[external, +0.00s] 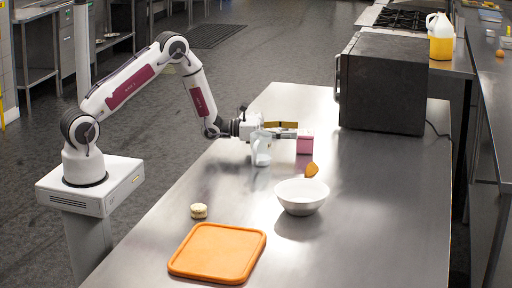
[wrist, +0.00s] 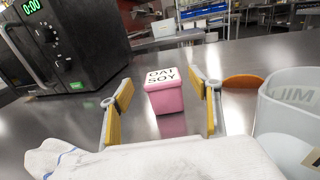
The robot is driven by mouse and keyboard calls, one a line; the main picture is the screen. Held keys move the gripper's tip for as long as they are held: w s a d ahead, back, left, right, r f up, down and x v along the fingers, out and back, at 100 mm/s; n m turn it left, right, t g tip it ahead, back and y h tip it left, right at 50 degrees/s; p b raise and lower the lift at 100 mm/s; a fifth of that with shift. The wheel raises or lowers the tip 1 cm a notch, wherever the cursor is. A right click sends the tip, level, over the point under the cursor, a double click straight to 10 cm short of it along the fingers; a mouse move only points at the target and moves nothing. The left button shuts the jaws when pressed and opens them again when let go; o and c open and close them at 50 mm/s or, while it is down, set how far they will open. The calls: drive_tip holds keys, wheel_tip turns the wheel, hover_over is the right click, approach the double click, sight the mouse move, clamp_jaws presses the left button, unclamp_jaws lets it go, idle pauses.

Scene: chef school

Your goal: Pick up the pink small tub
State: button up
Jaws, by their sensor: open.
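The pink small tub (external: 305,145) stands upright on the steel table, just past the tip of my gripper. My gripper (external: 285,129) is level and low over the table, pointing right toward the tub. Its two yellow-padded fingers are spread wide in the wrist view (wrist: 165,100), with nothing held. The fingers look apart from the tub's sides.
A clear jug (external: 262,150) stands close beside my gripper; it fills the right of the wrist view (wrist: 292,115). An orange item (external: 312,169) and a white bowl (external: 301,197) are nearer the camera. A black microwave (external: 383,82) is behind. An orange board (external: 217,252) lies in front.

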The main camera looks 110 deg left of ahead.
sight(305, 132)
drive_tip(key=shift+w+a+f, duration=0.1)
drive_tip(key=shift+w+f, duration=0.15)
drive_tip(key=shift+w, duration=0.6)
drive_tip(key=shift+w+a+f, duration=0.1)
drive_tip(key=shift+w+f, duration=0.1)
drive_tip(key=shift+w, duration=0.65)
drive_tip(key=shift+w+a, duration=0.2)
drive_tip(key=shift+w, duration=0.65)
drive_tip(key=c, duration=1.3)
